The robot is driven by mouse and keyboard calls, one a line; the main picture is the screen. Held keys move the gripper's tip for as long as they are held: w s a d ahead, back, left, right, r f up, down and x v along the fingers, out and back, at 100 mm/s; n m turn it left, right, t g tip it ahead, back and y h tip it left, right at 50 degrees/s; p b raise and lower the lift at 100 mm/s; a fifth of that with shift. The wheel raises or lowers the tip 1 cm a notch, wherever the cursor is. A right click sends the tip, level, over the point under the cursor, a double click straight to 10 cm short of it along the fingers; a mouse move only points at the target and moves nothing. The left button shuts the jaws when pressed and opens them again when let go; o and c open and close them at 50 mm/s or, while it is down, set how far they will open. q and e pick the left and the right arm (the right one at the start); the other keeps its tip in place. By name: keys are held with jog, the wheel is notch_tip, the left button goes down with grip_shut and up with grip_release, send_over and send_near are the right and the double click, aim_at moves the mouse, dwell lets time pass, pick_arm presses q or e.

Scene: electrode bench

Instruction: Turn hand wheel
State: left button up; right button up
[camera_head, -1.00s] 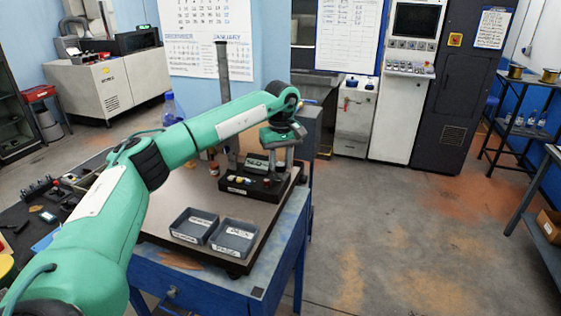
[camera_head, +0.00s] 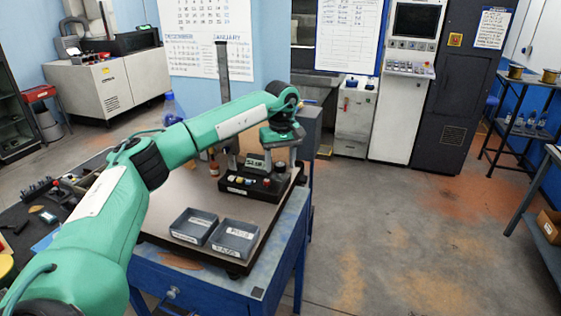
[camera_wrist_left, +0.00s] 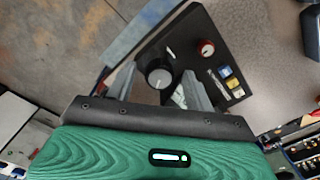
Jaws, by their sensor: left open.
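The hand wheel is most likely the round dark knob with a grey top (camera_wrist_left: 158,75), on a black control box (camera_wrist_left: 182,35). In the head view the wheel (camera_head: 281,173) is at the right end of the box (camera_head: 236,189). My left gripper (camera_head: 281,160) is above that end, pointing down, open and empty. In the left wrist view its grey fingers (camera_wrist_left: 158,88) stand on either side of the wheel, with gaps visible. Whether the fingertips reach down to its height is hard to tell. My right gripper is not in view.
Two grey labelled trays (camera_head: 194,226) (camera_head: 235,238) sit in front on the bench board. A brown bottle (camera_head: 213,168) stands behind left. An upright post (camera_head: 222,70) rises at the back.

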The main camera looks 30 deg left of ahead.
aim_at(281, 164)
pick_arm(q)
notch_tip(281, 164, up, 14)
jog(key=b, duration=0.2)
jog(key=shift+b, duration=0.3)
jog(key=shift+w+d+f, duration=0.1)
jog(key=shift+w, duration=0.05)
